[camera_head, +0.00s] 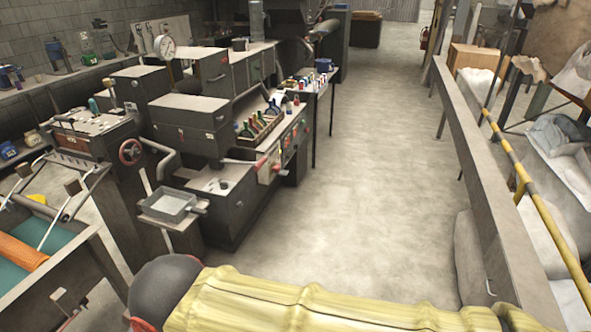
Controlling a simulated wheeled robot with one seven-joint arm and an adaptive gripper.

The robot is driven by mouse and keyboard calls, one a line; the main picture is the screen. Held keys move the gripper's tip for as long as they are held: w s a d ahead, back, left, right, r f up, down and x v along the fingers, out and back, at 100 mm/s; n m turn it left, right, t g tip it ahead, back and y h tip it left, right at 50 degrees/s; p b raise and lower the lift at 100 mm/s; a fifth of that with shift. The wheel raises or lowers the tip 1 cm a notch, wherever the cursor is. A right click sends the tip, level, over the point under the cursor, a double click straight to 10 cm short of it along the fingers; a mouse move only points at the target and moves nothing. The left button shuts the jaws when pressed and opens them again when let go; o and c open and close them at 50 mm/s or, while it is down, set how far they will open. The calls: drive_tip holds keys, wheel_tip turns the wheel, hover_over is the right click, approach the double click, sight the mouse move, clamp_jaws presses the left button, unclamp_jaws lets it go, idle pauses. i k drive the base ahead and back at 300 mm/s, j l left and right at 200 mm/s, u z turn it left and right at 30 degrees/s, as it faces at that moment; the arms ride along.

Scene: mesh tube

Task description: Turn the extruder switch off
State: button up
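A long grey extruder machine (205,115) runs from the left foreground toward the back. On its aisle side is a small control panel (268,166) with red parts, and a red-tipped lever (243,161) sticks out beside it. More small red controls (293,142) sit farther along that side. Which of these is the extruder switch, and its position, are too small to tell. My gripper is not in view.
A handwheel (131,151) and a metal tray (170,205) stand left of the aisle. A long grey beam (480,190) bounds the right. The concrete floor (370,150) between is clear.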

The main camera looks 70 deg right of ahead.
sight(276, 169)
drive_tip(key=k+l+z, duration=0.1)
drive_tip(key=z, duration=0.35)
drive_tip(key=k+l+z, duration=0.1)
drive_tip(key=z, duration=0.35)
drive_tip(key=k+l+z, duration=0.1)
drive_tip(key=z, duration=1)
drive_tip(key=i+l, duration=0.25)
drive_tip(key=i, duration=0.25)
drive_tip(key=i+l+z, duration=0.1)
drive_tip(key=i, duration=0.4)
drive_tip(key=i+l, duration=0.3)
drive_tip(key=i, duration=0.2)
drive_tip(key=i+l+z, duration=0.1)
drive_tip(key=i, duration=0.4)
drive_tip(key=i+l, duration=0.25)
drive_tip(key=i, duration=0.3)
